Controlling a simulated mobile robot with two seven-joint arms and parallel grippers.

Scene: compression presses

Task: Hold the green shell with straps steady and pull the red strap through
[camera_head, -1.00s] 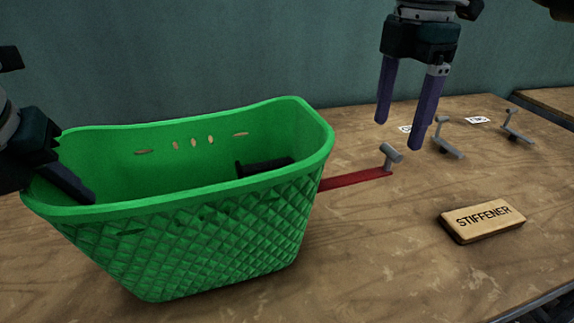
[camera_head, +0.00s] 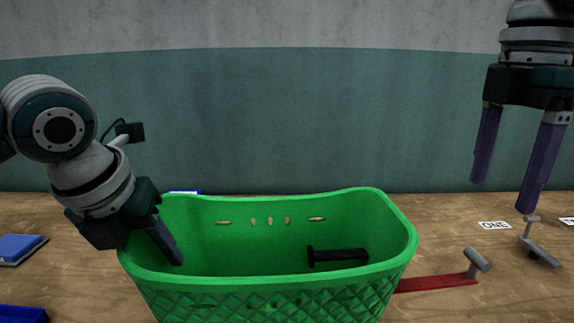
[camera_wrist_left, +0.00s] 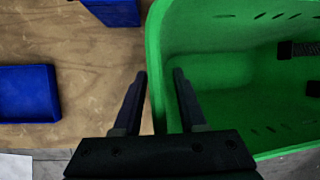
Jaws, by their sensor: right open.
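The green shell (camera_head: 270,280), a basket with a quilted outside, stands upright on the table and also shows in the left wrist view (camera_wrist_left: 222,50). My left gripper (camera_head: 172,258) is at its left wall, one finger outside and one inside, closed to about the wall's thickness. It also shows in the left wrist view (camera_wrist_left: 159,75). The red strap (camera_head: 435,283) lies on the table right of the shell, reaching a grey T-shaped piece (camera_head: 477,260); its other end is hidden. My right gripper (camera_head: 502,196) is open and empty, above and right of the strap.
A black bar (camera_head: 338,256) lies inside the shell, below several slots in its back wall. A blue block (camera_head: 18,247) and blue tray (camera_head: 22,315) are at left. Another grey T-shaped piece (camera_head: 540,250) and a label "ONE" (camera_head: 494,226) are at right.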

